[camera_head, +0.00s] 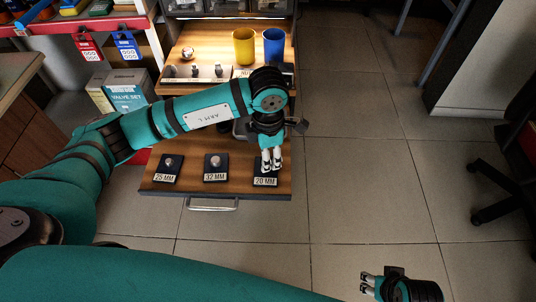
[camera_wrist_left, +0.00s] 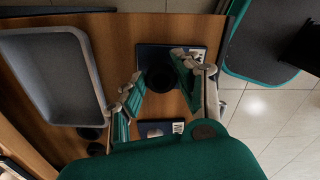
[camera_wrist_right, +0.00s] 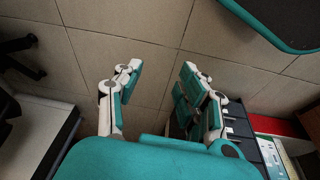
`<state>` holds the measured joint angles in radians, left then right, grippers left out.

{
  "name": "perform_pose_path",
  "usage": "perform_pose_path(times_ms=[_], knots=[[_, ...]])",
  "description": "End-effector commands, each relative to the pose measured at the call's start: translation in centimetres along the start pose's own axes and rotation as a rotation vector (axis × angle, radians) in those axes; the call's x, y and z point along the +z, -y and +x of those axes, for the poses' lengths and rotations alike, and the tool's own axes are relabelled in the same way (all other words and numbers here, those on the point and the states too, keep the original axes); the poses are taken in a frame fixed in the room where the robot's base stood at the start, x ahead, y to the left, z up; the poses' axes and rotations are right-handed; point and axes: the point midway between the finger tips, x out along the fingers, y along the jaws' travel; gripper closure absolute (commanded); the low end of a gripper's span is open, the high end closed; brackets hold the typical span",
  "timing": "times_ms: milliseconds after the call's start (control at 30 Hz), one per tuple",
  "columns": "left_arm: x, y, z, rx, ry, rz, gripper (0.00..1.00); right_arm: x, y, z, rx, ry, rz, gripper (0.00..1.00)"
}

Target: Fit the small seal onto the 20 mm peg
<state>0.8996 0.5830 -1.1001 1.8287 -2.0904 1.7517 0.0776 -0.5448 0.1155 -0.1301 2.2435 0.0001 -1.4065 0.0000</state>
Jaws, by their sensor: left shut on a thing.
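My left gripper (camera_head: 271,163) is low over the dark 20 MM base (camera_head: 265,182) at the right of the wooden drawer board. In the left wrist view, the left gripper (camera_wrist_left: 158,78) has a dark round piece (camera_wrist_left: 160,78) between its fingers, which looks like the small seal. A dark blue base (camera_wrist_left: 150,52) lies beneath it. The 20 mm peg is hidden by the fingers and this piece, so I cannot tell whether the seal is around it. My right gripper (camera_head: 368,285) is open and empty above the floor; it also shows in the right wrist view (camera_wrist_right: 157,82).
The 25 MM base (camera_head: 168,168) and 32 MM base (camera_head: 215,167) stand to the left, each with a peg. A grey tray (camera_wrist_left: 98,88) is beside the left gripper. A yellow cup (camera_head: 244,46) and blue cup (camera_head: 274,47) stand behind.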

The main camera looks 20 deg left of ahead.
Motion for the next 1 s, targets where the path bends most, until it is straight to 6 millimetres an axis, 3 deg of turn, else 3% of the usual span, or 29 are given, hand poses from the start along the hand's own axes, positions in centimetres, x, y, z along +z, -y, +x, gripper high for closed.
perform_pose_path(times_ms=[1000], knots=[[0.0,0.0,-1.0,0.001,0.0,0.0,0.8,0.3,0.1,2.0,-0.002,0.01,-0.001,0.6]])
